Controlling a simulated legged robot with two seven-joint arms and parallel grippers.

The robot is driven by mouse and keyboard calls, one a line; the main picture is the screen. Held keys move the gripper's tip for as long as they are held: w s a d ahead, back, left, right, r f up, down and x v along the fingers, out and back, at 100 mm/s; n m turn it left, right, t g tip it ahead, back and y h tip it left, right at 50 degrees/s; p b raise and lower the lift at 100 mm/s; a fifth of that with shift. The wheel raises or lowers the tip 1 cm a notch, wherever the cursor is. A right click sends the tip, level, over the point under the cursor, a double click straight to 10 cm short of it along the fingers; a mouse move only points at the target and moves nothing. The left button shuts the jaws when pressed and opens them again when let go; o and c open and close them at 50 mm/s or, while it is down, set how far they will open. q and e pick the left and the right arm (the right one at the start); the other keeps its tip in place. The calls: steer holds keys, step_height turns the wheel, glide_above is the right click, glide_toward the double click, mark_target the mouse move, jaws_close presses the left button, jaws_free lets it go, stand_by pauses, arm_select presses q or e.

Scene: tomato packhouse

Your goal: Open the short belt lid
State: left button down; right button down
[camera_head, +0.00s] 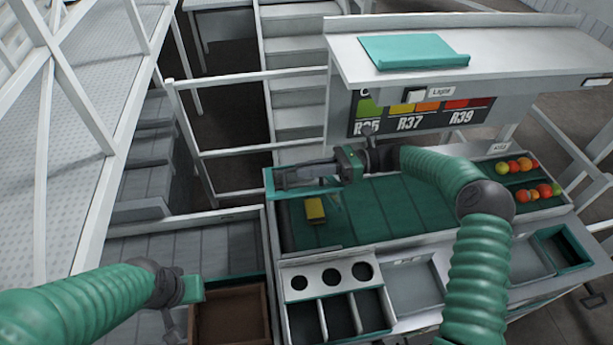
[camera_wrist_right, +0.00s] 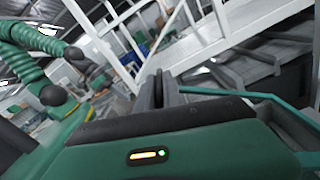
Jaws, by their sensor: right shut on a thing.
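The short belt lid shows as a teal-edged frame (camera_head: 268,184) at the left end of the green belt, partly hidden by my right gripper. My right gripper (camera_head: 283,177) reaches left across the belt, with its fingers at the frame. It is shut on the lid's edge. In the right wrist view the dark fingers (camera_wrist_right: 163,90) stand close together, and a teal bar (camera_wrist_right: 225,94) runs off to their right. The lid's exact angle is hard to tell. My left gripper (camera_head: 178,312) hangs beside a brown bin at the lower left; its fingers are too unclear to read.
A yellow block (camera_head: 315,210) lies on the green belt (camera_head: 385,208). Tomatoes sit in trays (camera_head: 545,205) at the right. A shelf (camera_head: 510,50) with a teal folder (camera_head: 410,50) overhangs the belt. The brown bin (camera_head: 268,300) and a holed compartment rack (camera_head: 315,270) stand in front.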

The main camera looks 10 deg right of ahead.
steer(key=shift+d, duration=0.1)
steer(key=c, duration=1.5)
jaws_free()
steer(key=shift+d, duration=0.15)
arm_select(q)
steer(key=shift+d, duration=0.45)
arm_select(e)
steer(key=shift+d, duration=0.2)
